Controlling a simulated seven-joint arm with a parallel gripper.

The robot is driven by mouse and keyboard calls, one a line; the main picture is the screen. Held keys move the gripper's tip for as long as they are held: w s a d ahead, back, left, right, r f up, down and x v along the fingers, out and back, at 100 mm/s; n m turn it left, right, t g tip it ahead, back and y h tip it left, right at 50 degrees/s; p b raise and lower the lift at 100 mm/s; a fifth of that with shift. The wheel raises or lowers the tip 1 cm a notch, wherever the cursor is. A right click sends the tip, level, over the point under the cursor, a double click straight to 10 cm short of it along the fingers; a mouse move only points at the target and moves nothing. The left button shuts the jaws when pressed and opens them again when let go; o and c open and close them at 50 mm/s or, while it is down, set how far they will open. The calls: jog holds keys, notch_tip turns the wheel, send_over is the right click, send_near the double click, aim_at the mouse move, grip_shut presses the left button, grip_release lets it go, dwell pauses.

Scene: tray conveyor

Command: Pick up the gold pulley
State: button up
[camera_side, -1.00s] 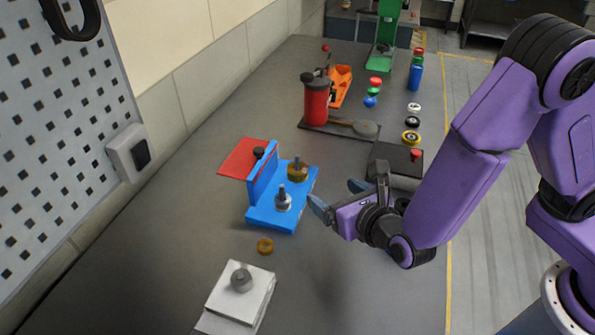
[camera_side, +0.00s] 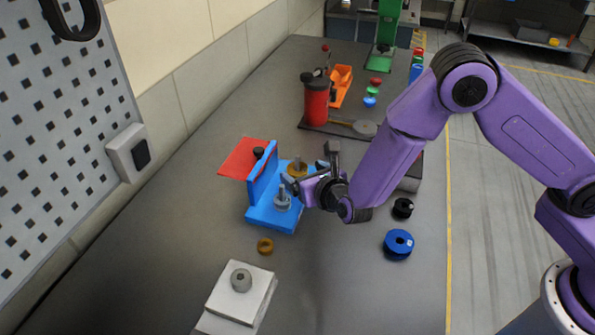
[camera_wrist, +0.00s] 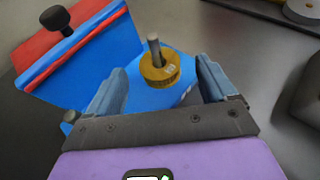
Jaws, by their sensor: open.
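The gold pulley (camera_wrist: 158,72) sits on an upright metal peg on the blue fixture (camera_side: 262,215). In the side view the gold pulley (camera_side: 297,169) is partly hidden near my fingers. My gripper (camera_side: 296,178) is open and empty, close to it. In the wrist view the pulley lies between and just beyond the two fingertips, apart from both. A second peg (camera_side: 282,196) with a grey part stands on the same fixture, nearer the side camera.
A red plate (camera_side: 240,157) and a black knob adjoin the fixture's upright blue wall. A blue pulley (camera_side: 398,245) and a black part (camera_side: 402,208) lie to the right.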

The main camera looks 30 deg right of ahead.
aim_at(297, 172)
jog(key=shift+x, duration=1.3)
jog(key=c, duration=1.2)
